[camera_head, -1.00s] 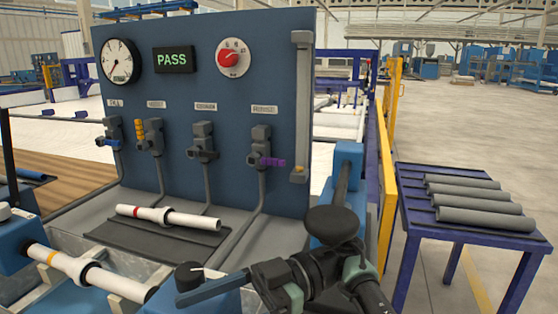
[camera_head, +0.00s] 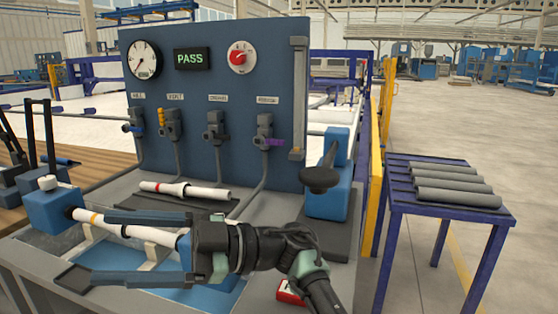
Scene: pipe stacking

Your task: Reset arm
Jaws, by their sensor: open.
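My gripper (camera_head: 120,248) is open, with its two dark blue fingers spread and pointing left over the front of the workbench. My arm comes in from the lower right. A white pipe with an orange band (camera_head: 97,219) lies below and behind the upper finger, its left end at a blue clamp block (camera_head: 52,208). The gripper hides the pipe's right part. A second white pipe with a red band (camera_head: 190,190) lies on a dark mat on the bench, behind the gripper and apart from it.
A blue panel (camera_head: 200,100) with a gauge, a PASS display (camera_head: 191,60), a red knob and several valves stands at the back. A lever press (camera_head: 325,195) stands right of my gripper. Grey pipes lie on a blue table (camera_head: 397,185). A red box (camera_head: 291,292) sits under my arm.

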